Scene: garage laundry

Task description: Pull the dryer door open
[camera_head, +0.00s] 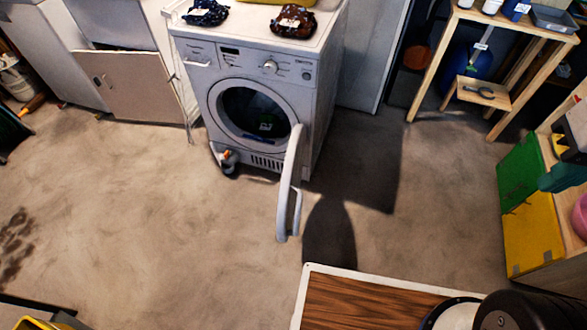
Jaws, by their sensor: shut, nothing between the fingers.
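The white dryer (313,95) is a front-loading machine at the top centre, with a control panel and dial above its round opening. Its round door (288,187) stands swung well out to the front, hinged at the right of the opening, and shows nearly edge-on. A pale bar that looks like its handle (297,212) is near the free end. The drum opening is uncovered, with something dark and a green patch inside. My gripper is not in view, and nothing is seen touching the door.
Dark bundles (294,21) lie on the dryer top. A wooden shelf (485,20) with bottles is at the upper right. Green (520,175) and yellow (533,232) panels line the right edge. The concrete floor (150,210) left of the door is mostly clear.

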